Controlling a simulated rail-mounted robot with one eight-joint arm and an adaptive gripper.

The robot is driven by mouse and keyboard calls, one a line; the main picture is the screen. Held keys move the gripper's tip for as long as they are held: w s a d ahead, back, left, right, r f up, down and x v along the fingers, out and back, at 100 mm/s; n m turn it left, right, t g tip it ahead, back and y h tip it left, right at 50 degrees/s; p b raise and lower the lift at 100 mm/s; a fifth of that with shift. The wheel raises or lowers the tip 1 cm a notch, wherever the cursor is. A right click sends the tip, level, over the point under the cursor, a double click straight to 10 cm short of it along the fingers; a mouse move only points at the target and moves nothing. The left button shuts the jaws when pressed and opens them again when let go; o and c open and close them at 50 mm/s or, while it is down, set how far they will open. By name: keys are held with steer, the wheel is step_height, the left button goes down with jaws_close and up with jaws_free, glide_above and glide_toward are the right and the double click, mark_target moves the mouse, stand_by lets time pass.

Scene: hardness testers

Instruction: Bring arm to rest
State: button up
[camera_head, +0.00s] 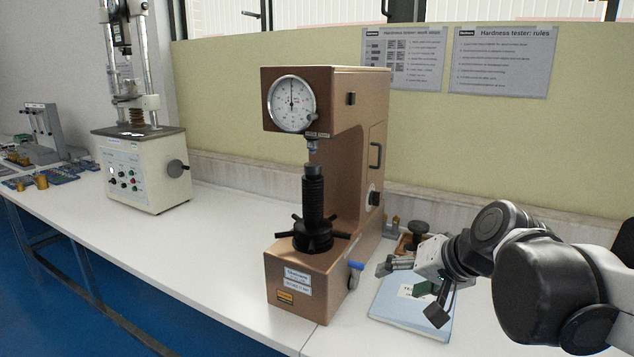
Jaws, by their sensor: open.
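My gripper (408,286) is at the end of my arm, on the right side of the view. It hangs over a light blue booklet (388,306) on the white table, just right of the brown hardness tester (345,130). Its fingers are apart, and I see nothing held between them. The tester stands upright, with a round dial (291,103) at the top and a black screw column (313,200) with a spoked handwheel below. A blue-tipped lever (356,266) sticks out from its right side, close to my gripper.
A wooden holder (404,243) with a black knob stands behind my gripper. A white testing machine (146,170) stands at the left, with small parts on blue mats (62,173) beyond it. The white table (215,235) is clear between the two machines. A low wall carries two posters (504,62).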

steer(key=s+d+f+n+h, duration=0.1)
steer(key=s+d+f+h, duration=0.1)
steer(key=s, duration=0.5)
steer(key=s+d+f+n+h, duration=0.2)
steer(key=s+f, duration=0.1)
steer(key=s, duration=0.5)
steer(key=shift+s, duration=0.1)
stand_by(1.4)
